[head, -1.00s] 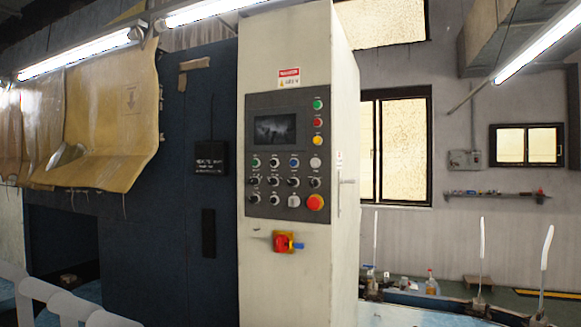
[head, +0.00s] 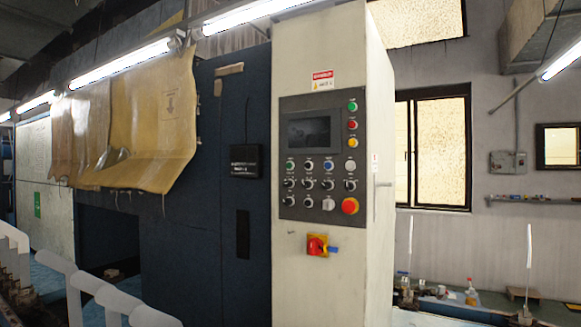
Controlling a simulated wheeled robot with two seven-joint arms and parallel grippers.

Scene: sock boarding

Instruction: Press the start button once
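A grey control panel (head: 320,206) is set in the front of a tall cream cabinet (head: 300,265). A green button (head: 352,106) sits at the panel's upper right, above a red button (head: 352,125) and a yellow one (head: 352,142). Another green button (head: 291,165) is at the left of the rows below the dark screen (head: 312,132). The labels are too small to read, so I cannot tell which is the start button. A large red mushroom button (head: 350,206) is at the lower right. Neither gripper is in view.
A red and yellow rotary switch (head: 317,245) sticks out below the panel. White tubular rails (head: 90,285) stand at the lower left. A dark blue machine wall (head: 190,250) with hanging yellowish sheets (head: 150,120) is left of the cabinet. A bottle (head: 470,293) stands on the right.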

